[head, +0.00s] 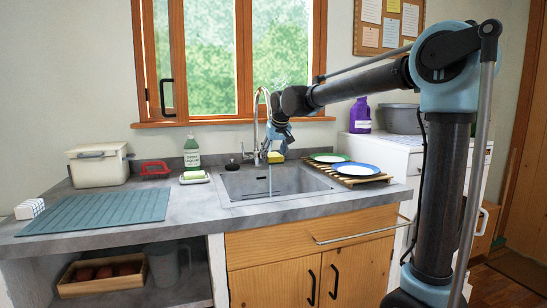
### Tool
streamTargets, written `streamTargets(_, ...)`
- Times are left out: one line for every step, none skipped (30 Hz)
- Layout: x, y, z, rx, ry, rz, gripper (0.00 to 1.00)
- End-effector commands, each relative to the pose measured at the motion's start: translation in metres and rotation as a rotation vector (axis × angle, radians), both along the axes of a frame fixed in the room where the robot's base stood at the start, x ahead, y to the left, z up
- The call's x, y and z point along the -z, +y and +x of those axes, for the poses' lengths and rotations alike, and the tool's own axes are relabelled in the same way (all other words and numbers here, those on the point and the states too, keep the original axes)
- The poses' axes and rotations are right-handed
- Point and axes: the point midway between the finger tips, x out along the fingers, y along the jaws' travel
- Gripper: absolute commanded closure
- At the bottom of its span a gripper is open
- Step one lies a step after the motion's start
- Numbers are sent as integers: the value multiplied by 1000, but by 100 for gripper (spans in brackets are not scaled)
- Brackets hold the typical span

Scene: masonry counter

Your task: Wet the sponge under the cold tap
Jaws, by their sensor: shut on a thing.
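A yellow sponge (276,157) is held over the back of the sink in the head view. My gripper (279,148) points down from above and is shut on the sponge. The chrome tap (258,125) stands at the back edge of the sink, just left of my gripper, with its arched spout near my wrist. Whether the sponge is directly under the spout is hard to tell. No water stream can be made out. The grey sink (265,183) appears empty. The lever and any hot or cold marks are too small to read.
A green soap bottle (192,153) and a soap dish (194,178) stand left of the sink. A wooden rack (352,180) with a blue-rimmed plate (357,170) and a green-rimmed plate (329,158) lies right. A teal mat (98,212) covers the left counter.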

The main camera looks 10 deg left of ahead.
Motion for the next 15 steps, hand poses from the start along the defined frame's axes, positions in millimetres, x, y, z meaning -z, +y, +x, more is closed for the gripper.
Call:
streamTargets(0, 0, 0, 0, 0, 0, 66)
streamTargets(0, 0, 0, 0, 0, 0, 66)
streamTargets(0, 0, 0, 0, 0, 0, 66)
streamTargets(0, 0, 0, 0, 0, 0, 66)
streamTargets(0, 0, 0, 0, 0, 0, 66)
streamTargets(0, 0, -1, 0, 0, 0, 66)
streamTargets(0, 0, -2, -1, 0, 0, 66)
streamTargets(0, 0, -3, -1, 0, 0, 66)
streamTargets(0, -1, -5, -1, 0, 0, 66)
streamTargets(0, -1, -7, -1, 0, 0, 66)
streamTargets(0, -2, -10, -1, 0, 0, 66)
streamTargets(0, -2, -12, -1, 0, 0, 66)
streamTargets(0, -3, -14, -1, 0, 0, 66)
streamTargets(0, -3, -16, -1, 0, 0, 66)
streamTargets(0, -4, -18, 0, 0, 1, 66)
